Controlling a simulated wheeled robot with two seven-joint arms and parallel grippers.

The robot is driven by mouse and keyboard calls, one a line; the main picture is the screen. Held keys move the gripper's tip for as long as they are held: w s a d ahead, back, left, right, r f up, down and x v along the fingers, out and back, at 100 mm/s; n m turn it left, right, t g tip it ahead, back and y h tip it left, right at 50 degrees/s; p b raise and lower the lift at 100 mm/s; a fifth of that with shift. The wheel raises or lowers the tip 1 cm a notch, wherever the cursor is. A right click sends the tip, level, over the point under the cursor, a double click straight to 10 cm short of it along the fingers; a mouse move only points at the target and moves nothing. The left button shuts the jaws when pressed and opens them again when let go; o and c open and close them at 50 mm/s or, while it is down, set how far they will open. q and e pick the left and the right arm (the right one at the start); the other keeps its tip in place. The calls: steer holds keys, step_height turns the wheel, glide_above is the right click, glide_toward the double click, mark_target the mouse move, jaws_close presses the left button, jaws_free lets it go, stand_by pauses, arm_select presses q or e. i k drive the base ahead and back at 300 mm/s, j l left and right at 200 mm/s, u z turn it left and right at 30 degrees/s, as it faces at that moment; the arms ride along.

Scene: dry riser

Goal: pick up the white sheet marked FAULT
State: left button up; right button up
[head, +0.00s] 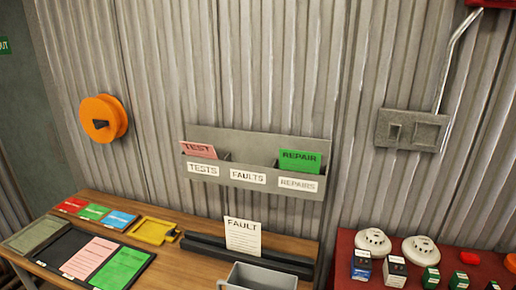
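The white sheet marked FAULT (243,236) stands upright, leaning slightly back, in a dark slotted rail (205,240) on the wooden bench. Printed lines show below its heading. A grey open bin (258,277) stands just in front of it, close to the sheet's lower edge. A grey wall rack (262,145) above has pockets labelled TESTS, FAULTS and REPAIRS. A pink TEST sheet (199,150) is in the TESTS pocket and a green REPAIR sheet (300,160) in the REPAIRS pocket. No sheet shows in the FAULTS pocket. Neither gripper is in view.
On the bench (185,265) at left are a black tray (52,262) with pink and green sheets, coloured cards and a yellow tray (153,230). A red table (345,262) at right holds detectors and small boxes. An orange reel (103,118) hangs on the corrugated wall.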

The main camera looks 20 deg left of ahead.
mark_target(243, 236)
steer(key=i+l+u, duration=0.15)
steer(key=l+u, duration=0.15)
steer(key=l, duration=0.15)
steer(key=i+l+u, duration=0.1)
steer(key=l+u, duration=0.15)
steer(key=l, duration=0.2)
steer(key=l+u, duration=0.3)
steer(key=l, duration=0.15)
